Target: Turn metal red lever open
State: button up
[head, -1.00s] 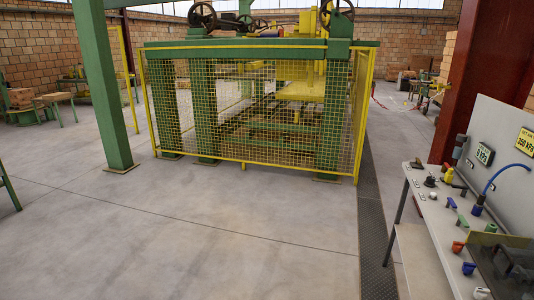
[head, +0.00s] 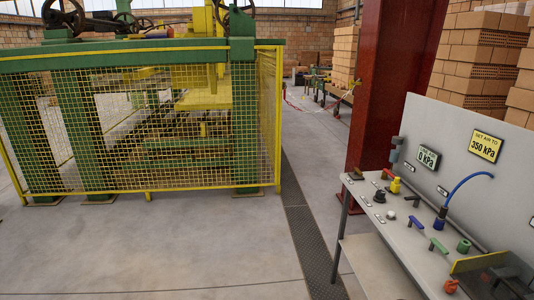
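A grey workbench panel (head: 420,262) at the right of the head view carries several small controls. A small reddish-brown part (head: 386,174) sits at its far end behind a yellow knob (head: 395,186); it is too small to tell whether it is a metal lever or how it is turned. An orange-red handle (head: 451,286) shows at the near edge, low in the view. A blue lever (head: 412,221) and a green lever (head: 438,245) lie between them. My gripper is not in view.
A display (head: 428,158) reads 0 kPa; a yellow sign (head: 485,145) says set air to 350 kPa. A blue hose (head: 470,180) arches over the bench. A yellow mesh fence (head: 150,130) stands left and a red column (head: 382,80) behind the bench. Floor between (head: 225,250) is clear.

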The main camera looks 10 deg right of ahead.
aim_at(385, 170)
jog(key=i+l+z, duration=0.2)
jog(key=i+z, duration=0.2)
jog(key=i+l+z, duration=0.15)
jog(key=i+z, duration=0.6)
jog(key=k+l, duration=0.05)
jog(key=k, duration=0.05)
